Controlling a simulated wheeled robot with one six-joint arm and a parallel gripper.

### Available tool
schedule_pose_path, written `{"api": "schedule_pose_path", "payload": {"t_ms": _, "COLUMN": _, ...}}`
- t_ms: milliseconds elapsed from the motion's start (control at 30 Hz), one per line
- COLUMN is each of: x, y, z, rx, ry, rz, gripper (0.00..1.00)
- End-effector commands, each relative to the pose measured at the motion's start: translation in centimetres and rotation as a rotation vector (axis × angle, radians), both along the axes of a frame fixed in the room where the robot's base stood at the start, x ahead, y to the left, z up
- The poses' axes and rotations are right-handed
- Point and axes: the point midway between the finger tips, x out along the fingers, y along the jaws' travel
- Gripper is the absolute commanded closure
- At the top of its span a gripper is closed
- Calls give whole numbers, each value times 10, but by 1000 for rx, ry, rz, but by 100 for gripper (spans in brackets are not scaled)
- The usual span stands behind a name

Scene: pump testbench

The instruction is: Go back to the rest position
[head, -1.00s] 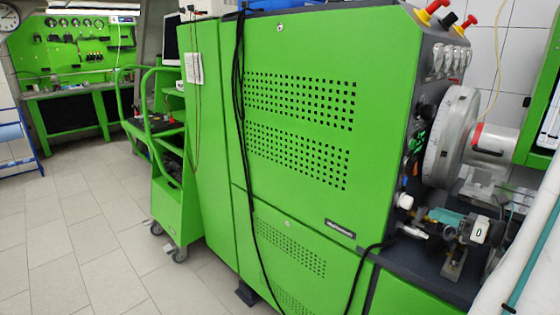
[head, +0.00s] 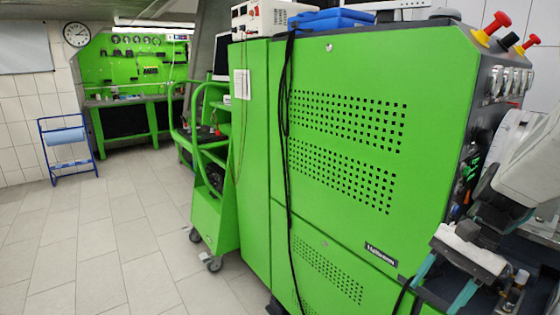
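My gripper (head: 437,294) hangs at the lower right in the head view, on my white and grey arm. Its two teal-edged fingers point down and stand apart. I see nothing held between them, though the tips are near the bottom edge of the picture. The gripper is in front of the right end of the green pump testbench (head: 345,170). My arm hides much of the bench's round grey disc and work area.
A green trolley (head: 213,215) on castors stands left of the bench. A green workbench (head: 130,100) is at the back, with a blue roll stand (head: 67,150) near it. Black cables hang down the bench front. The tiled floor (head: 110,245) at the left is clear.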

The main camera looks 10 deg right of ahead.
Motion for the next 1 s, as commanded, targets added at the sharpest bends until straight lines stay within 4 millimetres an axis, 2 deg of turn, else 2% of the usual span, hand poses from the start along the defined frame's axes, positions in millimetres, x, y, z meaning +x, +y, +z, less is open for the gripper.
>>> {"api": "schedule_pose_path", "payload": {"t_ms": 33, "x": -5, "y": 14, "z": 8, "rx": -75, "ry": -32, "rz": 124, "gripper": 44}}
{"api": "schedule_pose_path", "payload": {"t_ms": 200, "x": -24, "y": 43, "z": 29, "rx": -297, "ry": -134, "rz": 489, "gripper": 44}}
{"api": "schedule_pose_path", "payload": {"t_ms": 400, "x": -40, "y": 76, "z": 56, "rx": -488, "ry": -288, "rz": 799, "gripper": 44}}
{"api": "schedule_pose_path", "payload": {"t_ms": 633, "x": -47, "y": 107, "z": 74, "rx": -531, "ry": -424, "rz": 942, "gripper": 44}}
{"api": "schedule_pose_path", "payload": {"t_ms": 1000, "x": -47, "y": 112, "z": 75, "rx": -526, "ry": -435, "rz": 964, "gripper": 44}}
